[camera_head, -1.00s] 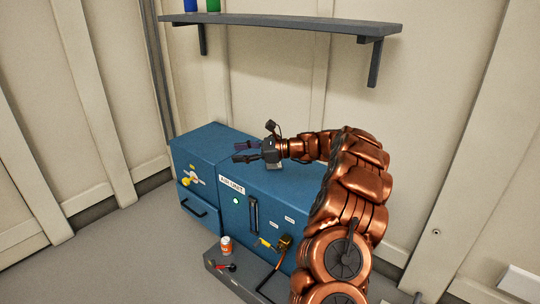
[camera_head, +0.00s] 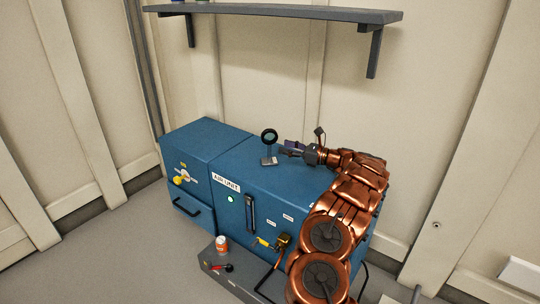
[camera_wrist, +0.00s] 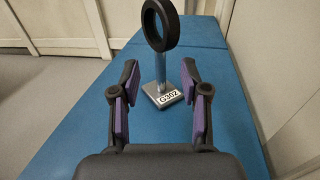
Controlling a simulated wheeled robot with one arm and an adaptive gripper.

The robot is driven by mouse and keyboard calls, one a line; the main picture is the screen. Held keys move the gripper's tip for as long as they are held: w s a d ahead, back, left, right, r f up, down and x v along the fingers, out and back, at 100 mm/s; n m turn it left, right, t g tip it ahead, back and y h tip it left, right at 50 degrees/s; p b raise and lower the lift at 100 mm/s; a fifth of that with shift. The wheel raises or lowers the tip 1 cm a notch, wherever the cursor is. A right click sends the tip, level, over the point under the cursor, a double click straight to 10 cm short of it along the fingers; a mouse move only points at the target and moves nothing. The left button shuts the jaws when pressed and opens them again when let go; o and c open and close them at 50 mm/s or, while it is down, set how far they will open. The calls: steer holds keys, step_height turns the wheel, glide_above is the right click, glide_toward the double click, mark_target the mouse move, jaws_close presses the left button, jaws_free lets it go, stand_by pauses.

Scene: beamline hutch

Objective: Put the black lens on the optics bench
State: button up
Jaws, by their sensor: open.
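The black lens (camera_head: 269,136) is a black ring on a silver post with a square base, standing upright on top of the blue air unit (camera_head: 293,183). My gripper (camera_head: 287,148) is just right of the lens in the head view, open and empty. Its purple-padded fingers are spread to either side of the post's line, with the base a little beyond the fingertips. I see no optics bench that I can identify.
A grey wall shelf (camera_head: 280,13) hangs above the unit. A low grey box (camera_head: 230,278) in front holds an orange-and-white jar (camera_head: 222,245) and a red-and-black item (camera_head: 224,267). Handles and a yellow knob (camera_head: 181,180) stick out of the blue fronts. The blue top around the lens is clear.

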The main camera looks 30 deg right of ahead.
mark_target(270, 160)
step_height(270, 160, down, 4)
steer(key=shift+r+b, duration=0.15)
steer(key=shift+b, duration=0.25)
steer(key=b+x, duration=0.2)
steer(key=x, duration=0.4)
steer(key=shift+w+a, duration=0.2)
steer(key=shift+w, duration=0.05)
steer(key=shift+w+a+b, duration=0.2)
steer(key=shift+w+b, duration=0.1)
steer(key=shift+w, duration=0.05)
jaws_close()
steer(key=shift+r, duration=0.1)
